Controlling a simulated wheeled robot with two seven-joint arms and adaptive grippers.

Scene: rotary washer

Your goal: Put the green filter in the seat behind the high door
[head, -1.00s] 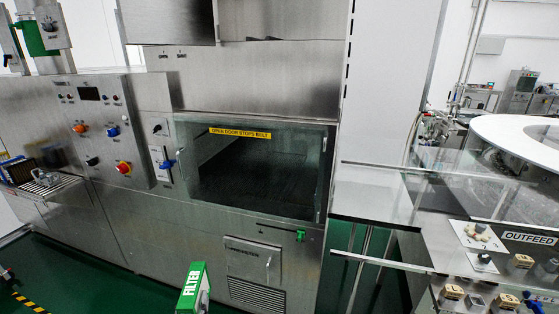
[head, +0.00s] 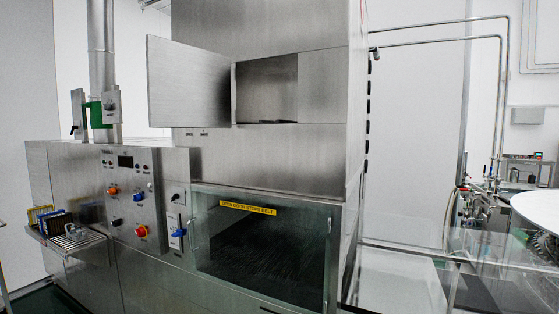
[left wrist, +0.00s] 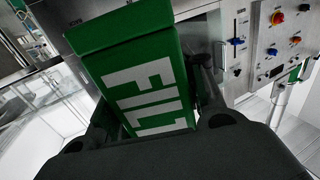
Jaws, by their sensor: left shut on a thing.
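The green filter (left wrist: 140,75) with white lettering fills the middle of the left wrist view. My left gripper (left wrist: 160,120) is shut on it, with dark fingers on either side. Neither the filter nor my left gripper shows in the head view. The high door (head: 188,82) is a plain steel panel, swung open to the left on the upper part of the machine. To its right is the rectangular opening (head: 268,85). A dark low shape shows at the bottom of this opening, and the seat itself cannot be made out. My right gripper is not in view.
Below the opening is a closed glass door (head: 265,245) with a yellow label. A control panel (head: 132,200) with knobs is at its left, and a wire rack (head: 72,242) holds coloured frames. A green piece (head: 96,112) hangs by the pipe. Glass guards stand at right.

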